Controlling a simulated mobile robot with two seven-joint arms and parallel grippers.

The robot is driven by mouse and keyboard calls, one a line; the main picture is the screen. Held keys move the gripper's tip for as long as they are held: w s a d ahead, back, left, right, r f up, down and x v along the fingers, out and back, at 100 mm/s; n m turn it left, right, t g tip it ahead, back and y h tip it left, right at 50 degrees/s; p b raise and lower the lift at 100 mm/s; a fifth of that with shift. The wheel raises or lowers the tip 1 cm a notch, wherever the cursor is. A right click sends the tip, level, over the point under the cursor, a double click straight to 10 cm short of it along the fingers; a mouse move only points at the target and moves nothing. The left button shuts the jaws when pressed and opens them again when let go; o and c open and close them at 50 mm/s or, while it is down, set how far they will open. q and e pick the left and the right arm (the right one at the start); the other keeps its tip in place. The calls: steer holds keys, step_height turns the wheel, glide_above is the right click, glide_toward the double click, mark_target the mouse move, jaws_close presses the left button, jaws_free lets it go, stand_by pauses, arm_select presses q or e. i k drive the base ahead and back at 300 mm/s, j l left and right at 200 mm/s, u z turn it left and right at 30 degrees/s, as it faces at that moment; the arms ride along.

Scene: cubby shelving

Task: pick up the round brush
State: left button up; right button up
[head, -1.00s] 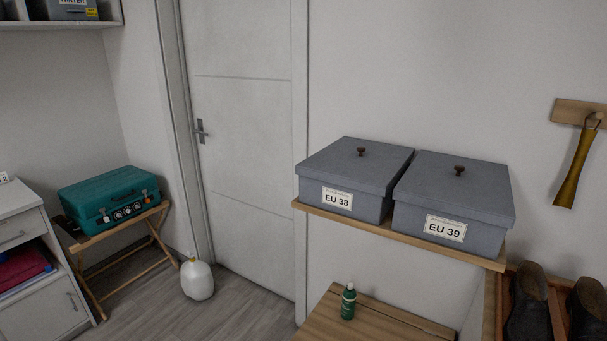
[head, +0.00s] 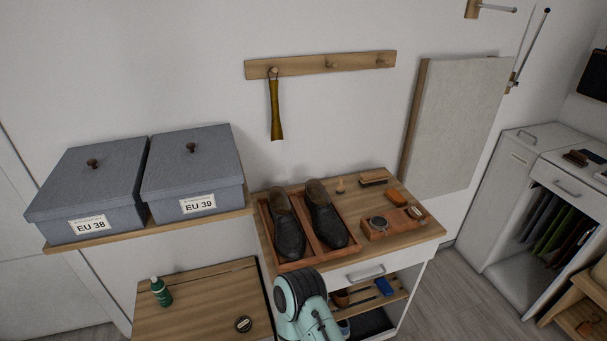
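A small upright wooden piece (head: 340,186) with a knob-like top stands at the back of the wooden cabinet top, right of the shoes. It may be the round brush, but it is too small to be sure. A long, pale-edged brush (head: 373,177) lies right of it, and a brown block or brush (head: 396,197) lies in front of that. Part of my teal arm shows at the bottom centre, in front of the cabinet. Neither gripper is in view.
A tray (head: 267,228) holds two dark shoes. A small box (head: 374,232) with a round tin sits at the right front of the top (head: 425,228). Grey boxes (head: 93,190) stand on a shelf at left. A green bottle (head: 161,292) stands on a lower wooden surface.

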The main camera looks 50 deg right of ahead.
mark_target(340, 188)
steer(key=z, duration=2)
steer(key=u, duration=0.55)
steer(key=l+u, duration=0.25)
steer(key=u, duration=0.15)
steer(key=l+u, duration=0.25)
steer(key=u, duration=0.2)
steer(key=l+u, duration=0.25)
steer(key=u, duration=0.15)
steer(key=k+l+u, duration=0.3)
steer(key=l, duration=0.2)
steer(key=k+l+u, duration=0.45)
steer(key=k+l, duration=0.2)
steer(key=l, duration=0.15)
steer(key=k+l+u, duration=0.1)
steer(key=k+l, duration=0.25)
steer(key=l, duration=0.1)
